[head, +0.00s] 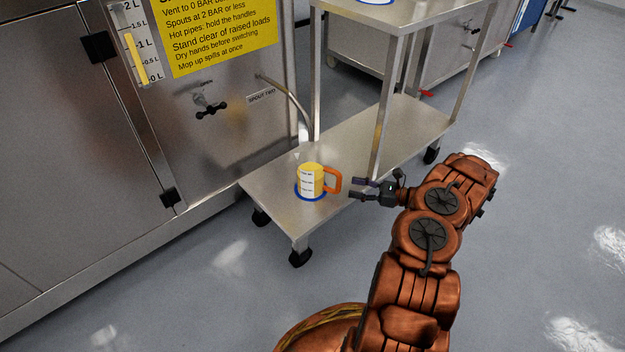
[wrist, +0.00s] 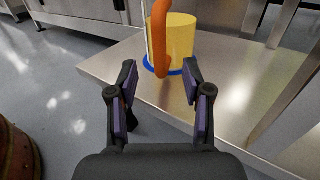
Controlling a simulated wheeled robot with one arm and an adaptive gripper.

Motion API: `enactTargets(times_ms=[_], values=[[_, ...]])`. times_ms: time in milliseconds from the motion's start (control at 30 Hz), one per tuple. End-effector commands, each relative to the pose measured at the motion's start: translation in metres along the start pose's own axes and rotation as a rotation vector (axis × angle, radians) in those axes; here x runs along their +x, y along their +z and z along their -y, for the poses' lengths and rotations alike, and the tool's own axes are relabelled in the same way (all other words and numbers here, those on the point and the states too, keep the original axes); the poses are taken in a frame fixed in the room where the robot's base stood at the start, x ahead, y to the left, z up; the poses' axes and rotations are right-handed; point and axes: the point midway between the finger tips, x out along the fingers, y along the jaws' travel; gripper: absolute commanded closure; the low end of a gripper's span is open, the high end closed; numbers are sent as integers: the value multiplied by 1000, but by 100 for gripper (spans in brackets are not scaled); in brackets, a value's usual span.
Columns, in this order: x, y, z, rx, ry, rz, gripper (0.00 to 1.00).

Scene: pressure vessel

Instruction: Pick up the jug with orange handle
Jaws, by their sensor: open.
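The yellow jug (head: 311,178) with its orange handle (head: 333,181) stands upright on the lower shelf of a metal cart, on a blue ring mark (head: 298,194). The handle faces right, towards my gripper (head: 361,188). My gripper is open and empty, a short gap to the right of the handle. In the wrist view, the jug (wrist: 180,40) and its handle (wrist: 160,40) show ahead, with the handle in line with the gap between the fingers (wrist: 158,92). The fingers do not touch the handle.
The cart's lower shelf (head: 357,140) is bare around the jug. A cart leg (head: 382,110) rises behind my gripper. A bent spout pipe (head: 290,97) comes out of the steel vessel cabinet (head: 228,125) above the jug. The floor (head: 545,200) at right is clear.

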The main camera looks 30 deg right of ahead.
Motion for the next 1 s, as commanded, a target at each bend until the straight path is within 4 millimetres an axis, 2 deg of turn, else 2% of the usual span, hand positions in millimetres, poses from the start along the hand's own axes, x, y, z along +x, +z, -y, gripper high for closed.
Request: enactTargets(times_ms=[267, 600, 900, 1000], values=[[20, -1, 0, -1, -6, 2, 50], [60, -2, -1, 1, -2, -2, 50], [65, 0, -1, 0, -3, -1, 50], [65, 0, -1, 0, -3, -1, 59]])
